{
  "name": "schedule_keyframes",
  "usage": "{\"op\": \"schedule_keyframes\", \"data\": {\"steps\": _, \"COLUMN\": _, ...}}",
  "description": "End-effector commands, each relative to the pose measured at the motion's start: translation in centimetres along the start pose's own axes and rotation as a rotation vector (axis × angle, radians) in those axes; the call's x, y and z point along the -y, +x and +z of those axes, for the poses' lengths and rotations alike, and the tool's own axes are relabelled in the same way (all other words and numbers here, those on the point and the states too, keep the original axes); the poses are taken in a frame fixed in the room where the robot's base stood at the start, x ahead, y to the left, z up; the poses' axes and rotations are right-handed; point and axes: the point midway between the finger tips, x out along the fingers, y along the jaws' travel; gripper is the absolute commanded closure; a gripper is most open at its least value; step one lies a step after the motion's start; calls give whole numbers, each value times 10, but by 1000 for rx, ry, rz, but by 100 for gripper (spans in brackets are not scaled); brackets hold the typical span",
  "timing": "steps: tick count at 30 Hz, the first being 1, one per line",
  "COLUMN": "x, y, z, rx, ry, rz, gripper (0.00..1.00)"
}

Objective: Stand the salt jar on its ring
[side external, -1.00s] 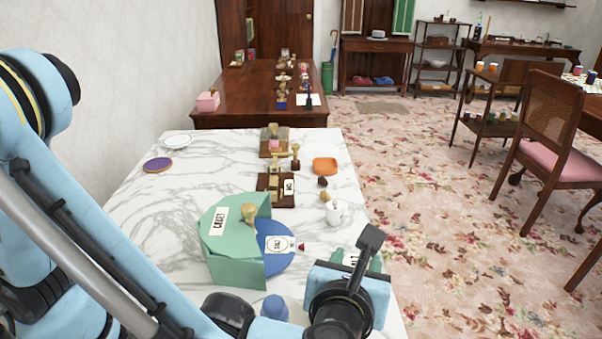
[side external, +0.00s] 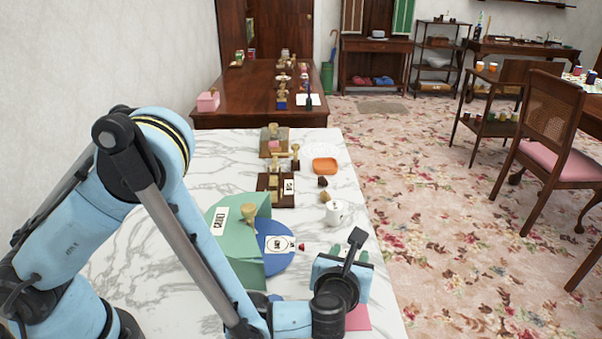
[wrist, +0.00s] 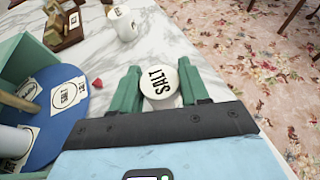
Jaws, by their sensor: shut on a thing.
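The salt jar (wrist: 161,84) is a small white round jar with SALT in black on it. In the wrist view it sits between the two green fingers of my gripper (wrist: 160,68), which is shut on it. In the side view my gripper (side external: 349,256) is over the right front of the marble table, right of the blue round tray (side external: 280,262); the jar itself is hidden there. The tray carries white cards with printed rings; one ring card (wrist: 67,93) faces up near its right edge. I cannot read its word surely.
A green box (side external: 236,232) with a label stands over the tray's left. A white labelled cup (side external: 334,213), a small red piece (wrist: 98,83) and a wooden stand (side external: 276,188) are nearby. An orange dish (side external: 325,165) is farther back. The table's right edge is close to my gripper.

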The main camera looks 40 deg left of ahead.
Motion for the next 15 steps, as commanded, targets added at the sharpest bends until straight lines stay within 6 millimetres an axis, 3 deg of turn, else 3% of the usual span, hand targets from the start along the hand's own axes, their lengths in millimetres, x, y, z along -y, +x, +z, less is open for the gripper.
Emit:
{"op": "schedule_keyframes", "data": {"steps": 8, "x": 0, "y": 1, "z": -3, "rx": 0, "ry": 0, "rz": 0, "gripper": 87}}
{"op": "schedule_keyframes", "data": {"steps": 9, "x": 0, "y": 1, "z": -3, "rx": 0, "ry": 0, "rz": 0, "gripper": 51}}
{"op": "schedule_keyframes", "data": {"steps": 13, "x": 0, "y": 1, "z": -3, "rx": 0, "ry": 0, "rz": 0, "gripper": 31}}
{"op": "schedule_keyframes", "data": {"steps": 15, "x": 0, "y": 1, "z": -3, "rx": 0, "ry": 0, "rz": 0, "gripper": 30}}
